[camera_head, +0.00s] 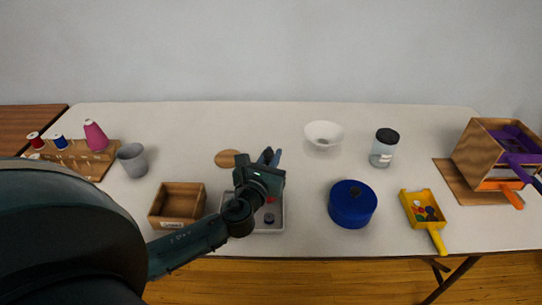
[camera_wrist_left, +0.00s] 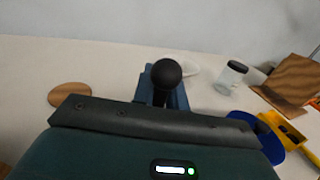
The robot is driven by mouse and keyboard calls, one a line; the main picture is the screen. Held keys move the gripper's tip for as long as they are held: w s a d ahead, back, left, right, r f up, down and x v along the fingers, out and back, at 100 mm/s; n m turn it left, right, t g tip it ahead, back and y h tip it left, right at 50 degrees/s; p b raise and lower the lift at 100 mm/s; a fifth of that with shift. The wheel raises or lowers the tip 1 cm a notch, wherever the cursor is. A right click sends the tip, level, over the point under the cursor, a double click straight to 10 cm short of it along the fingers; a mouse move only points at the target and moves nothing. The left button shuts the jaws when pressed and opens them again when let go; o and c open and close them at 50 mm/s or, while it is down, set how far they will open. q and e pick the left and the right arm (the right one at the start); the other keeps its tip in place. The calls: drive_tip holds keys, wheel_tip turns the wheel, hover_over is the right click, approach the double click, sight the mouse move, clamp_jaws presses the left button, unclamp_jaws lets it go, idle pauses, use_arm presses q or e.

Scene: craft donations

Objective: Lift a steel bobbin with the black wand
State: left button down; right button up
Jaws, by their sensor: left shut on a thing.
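My left gripper (camera_head: 268,157) reaches over the grey tray (camera_head: 282,221) with its fingers pointing to the back of the table. In the left wrist view it is shut on the black wand, whose round black knob (camera_wrist_left: 167,71) shows between the fingers (camera_wrist_left: 165,88). The rest of the wand is hidden by the gripper. A small dark round piece (camera_head: 269,218) lies in the tray, with a red bit beside my wrist. My arm covers part of the tray, and I cannot make out a steel bobbin for certain. My right gripper is not in view.
Around the tray are a wooden box (camera_head: 163,220), a round wooden disc (camera_head: 228,158), a white bowl (camera_head: 324,140), a lidded jar (camera_head: 383,150), a blue round tin (camera_head: 352,207) and a yellow scoop (camera_head: 423,209). A grey cup (camera_head: 132,161) and thread rack stand left.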

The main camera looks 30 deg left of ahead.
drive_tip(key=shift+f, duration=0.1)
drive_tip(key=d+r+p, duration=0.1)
drive_tip(key=p, duration=0.2)
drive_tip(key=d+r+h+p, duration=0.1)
drive_tip(key=p, duration=0.3)
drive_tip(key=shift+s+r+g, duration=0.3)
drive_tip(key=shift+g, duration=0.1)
idle(0.4)
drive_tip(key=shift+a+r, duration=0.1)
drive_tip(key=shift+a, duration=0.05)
